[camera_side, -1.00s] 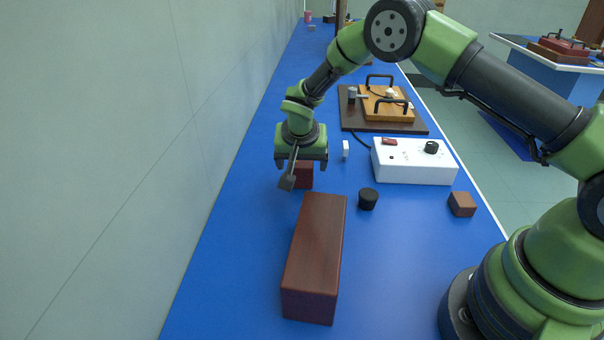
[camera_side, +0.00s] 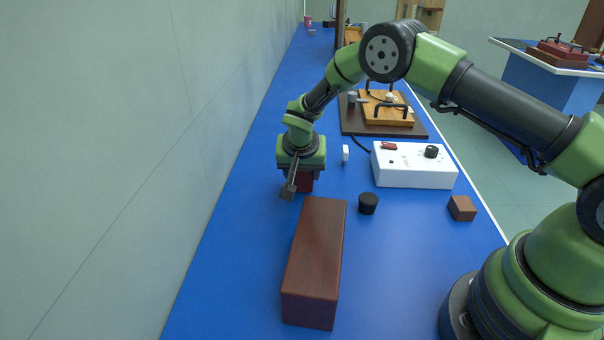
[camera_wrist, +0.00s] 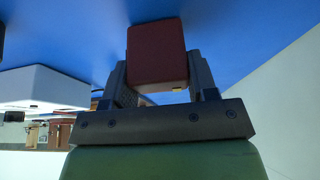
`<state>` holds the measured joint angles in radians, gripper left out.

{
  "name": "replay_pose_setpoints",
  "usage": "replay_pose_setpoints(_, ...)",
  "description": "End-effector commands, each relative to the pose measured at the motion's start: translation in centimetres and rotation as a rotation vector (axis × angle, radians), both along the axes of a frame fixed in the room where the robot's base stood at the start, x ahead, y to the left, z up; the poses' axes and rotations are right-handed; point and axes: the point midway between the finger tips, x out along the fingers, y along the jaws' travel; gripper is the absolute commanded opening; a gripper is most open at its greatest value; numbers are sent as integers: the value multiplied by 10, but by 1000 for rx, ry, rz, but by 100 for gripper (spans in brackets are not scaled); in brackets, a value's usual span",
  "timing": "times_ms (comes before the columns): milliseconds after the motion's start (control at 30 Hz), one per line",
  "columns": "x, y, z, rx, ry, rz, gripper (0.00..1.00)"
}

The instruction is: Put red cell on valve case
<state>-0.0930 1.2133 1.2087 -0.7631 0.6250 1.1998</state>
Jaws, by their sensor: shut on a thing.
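The red cell is a small dark red block (camera_side: 304,182) under my gripper (camera_side: 298,184) in the side view, its top hidden by the gripper. In the wrist view the red cell (camera_wrist: 157,53) sits between the two fingers of my gripper (camera_wrist: 158,76), which are shut on it. It looks to be at the blue bench top; whether it touches is hard to tell. A long red-brown box (camera_side: 315,250), perhaps the valve case, lies nearer the side camera, apart from the gripper.
A black stopper-like piece (camera_side: 368,203) stands right of the long box. A small brown block (camera_side: 462,208), a white control box (camera_side: 414,166) and a small white piece (camera_side: 345,153) are farther right or back. A wooden apparatus (camera_side: 388,112) stands behind. A wall runs along the left.

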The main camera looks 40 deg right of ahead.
Motion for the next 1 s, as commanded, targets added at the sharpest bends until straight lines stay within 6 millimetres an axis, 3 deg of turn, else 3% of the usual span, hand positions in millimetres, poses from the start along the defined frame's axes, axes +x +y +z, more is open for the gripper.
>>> replay_pose_setpoints(433, 1, 0, 82, 0, -6, 0, 21)
replay_pose_setpoints(567, -5, 12, 101, 2, -2, 4, 21)
replay_pose_setpoints(733, -40, 59, 132, 10, 5, 10, 21)
replay_pose_setpoints(900, -101, 105, 164, 12, 9, 5, 21)
replay_pose_setpoints(1000, -135, 119, 177, 9, 7, 1, 21)
